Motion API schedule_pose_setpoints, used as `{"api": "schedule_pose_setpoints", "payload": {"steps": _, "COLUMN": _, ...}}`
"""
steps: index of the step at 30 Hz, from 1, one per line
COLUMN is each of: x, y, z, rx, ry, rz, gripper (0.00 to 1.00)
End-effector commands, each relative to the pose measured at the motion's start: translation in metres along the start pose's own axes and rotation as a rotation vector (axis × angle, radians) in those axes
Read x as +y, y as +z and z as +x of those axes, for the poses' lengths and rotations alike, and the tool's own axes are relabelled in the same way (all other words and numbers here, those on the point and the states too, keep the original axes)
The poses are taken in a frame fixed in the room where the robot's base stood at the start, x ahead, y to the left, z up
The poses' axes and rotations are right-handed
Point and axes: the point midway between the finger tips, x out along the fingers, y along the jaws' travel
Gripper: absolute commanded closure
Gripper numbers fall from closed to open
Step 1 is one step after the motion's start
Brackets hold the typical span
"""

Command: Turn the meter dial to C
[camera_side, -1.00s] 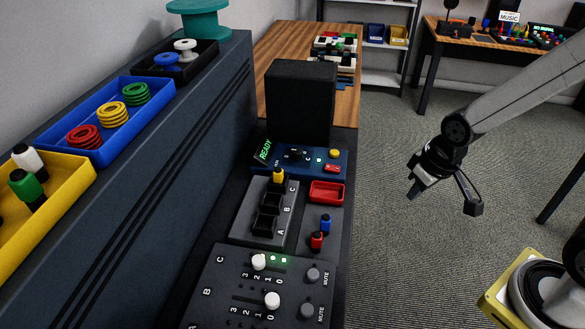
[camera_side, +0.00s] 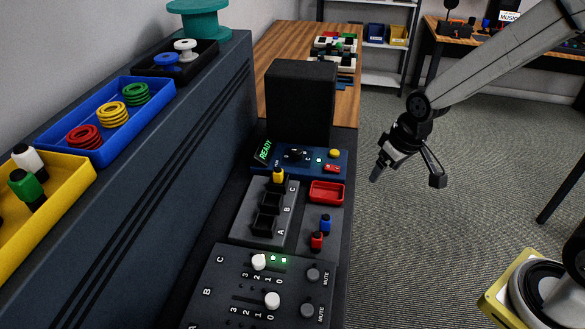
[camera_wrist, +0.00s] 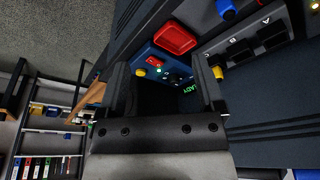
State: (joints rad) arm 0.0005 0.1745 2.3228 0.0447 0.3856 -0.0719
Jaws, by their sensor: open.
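The blue meter box (camera_side: 326,166) stands on the dark bench in front of a black block, with a lit green READY display (camera_side: 266,150). Its black dial (camera_side: 296,154) is on the top face; the letters around it are too small to read surely. The box also shows in the wrist view (camera_wrist: 158,54), where its dial (camera_wrist: 176,77) is partly visible near my fingers. My gripper (camera_side: 408,176) is open and empty, in the air to the right of the meter and apart from it.
A black block (camera_side: 301,100) rises behind the meter. A slotted panel (camera_side: 238,222) with a yellow plug (camera_side: 278,176), a red tray (camera_side: 327,192), blue and red plugs (camera_side: 317,240) and a slider panel (camera_side: 215,280) lie nearer.

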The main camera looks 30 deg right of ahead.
Motion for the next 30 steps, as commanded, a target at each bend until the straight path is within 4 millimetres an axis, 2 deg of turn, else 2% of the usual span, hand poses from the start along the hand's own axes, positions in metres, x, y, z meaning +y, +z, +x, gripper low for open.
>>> {"api": "schedule_pose_setpoints", "payload": {"steps": 1, "x": 0.0, "y": -0.015, "z": 0.005, "rx": 0.004, "ry": -0.003, "rz": -0.005, "gripper": 0.14}}
{"api": "schedule_pose_setpoints", "payload": {"steps": 6, "x": 0.0, "y": -0.063, "z": 0.021, "rx": 0.024, "ry": -0.016, "rz": -0.027, "gripper": 0.14}}
{"api": "schedule_pose_setpoints", "payload": {"steps": 18, "x": -0.002, "y": -0.162, "z": 0.068, "rx": 0.074, "ry": -0.049, "rz": -0.084, "gripper": 0.14}}
{"api": "schedule_pose_setpoints", "payload": {"steps": 24, "x": -0.004, "y": -0.202, "z": 0.095, "rx": 0.102, "ry": -0.066, "rz": -0.114, "gripper": 0.14}}
{"api": "schedule_pose_setpoints", "payload": {"steps": 30, "x": -0.005, "y": -0.227, "z": 0.113, "rx": 0.121, "ry": -0.079, "rz": -0.136, "gripper": 0.14}}
